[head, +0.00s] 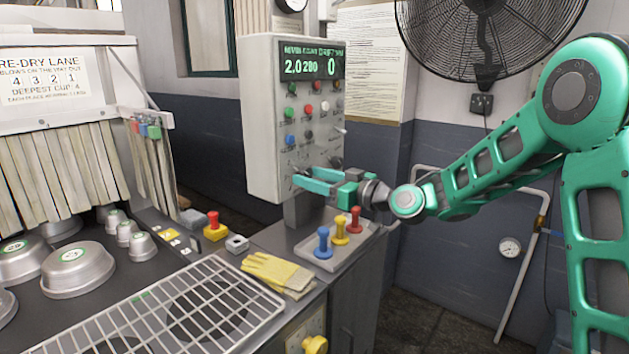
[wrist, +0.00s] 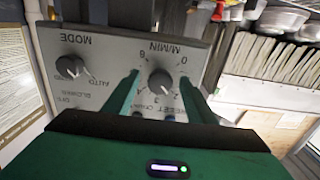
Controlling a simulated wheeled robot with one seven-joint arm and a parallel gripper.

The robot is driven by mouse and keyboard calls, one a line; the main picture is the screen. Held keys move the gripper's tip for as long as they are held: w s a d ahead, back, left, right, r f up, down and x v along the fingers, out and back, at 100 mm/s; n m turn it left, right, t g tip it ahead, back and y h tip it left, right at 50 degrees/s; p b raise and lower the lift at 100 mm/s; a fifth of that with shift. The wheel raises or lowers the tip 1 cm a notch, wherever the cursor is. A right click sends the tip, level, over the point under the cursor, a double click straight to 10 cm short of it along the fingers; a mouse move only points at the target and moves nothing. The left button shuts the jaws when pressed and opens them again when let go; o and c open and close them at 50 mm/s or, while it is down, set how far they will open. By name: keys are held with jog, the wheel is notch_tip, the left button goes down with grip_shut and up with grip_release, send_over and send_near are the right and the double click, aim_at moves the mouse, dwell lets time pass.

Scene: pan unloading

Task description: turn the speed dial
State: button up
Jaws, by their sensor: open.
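The speed dial (wrist: 160,79) is a dark round knob with a light pointer mark, below an M/MIN label on the grey panel. The wrist view shows it upside down. My gripper (head: 304,178) is open, with one green finger on each side of this knob. I cannot tell whether the fingers touch it. In the head view the gripper reaches the lower front of the control box (head: 268,150) from the right and hides the speed dial. A similar MODE knob (wrist: 70,67) sits beside it, outside the fingers.
The box's display (head: 310,66) shows green digits. Coloured buttons sit below it. Blue, yellow and red handled pieces (head: 340,232) stand in a tray under my gripper. Yellow gloves (head: 275,272) lie to the left, near a wire rack (head: 185,308) and metal pans (head: 78,268).

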jog(key=c, duration=1)
jog(key=shift+c, duration=0.2)
jog(key=shift+m, duration=0.3)
jog(key=m, duration=0.3)
jog(key=shift+m, duration=0.3)
jog(key=shift+d+m, duration=0.1)
jog(key=shift+m, duration=2.2)
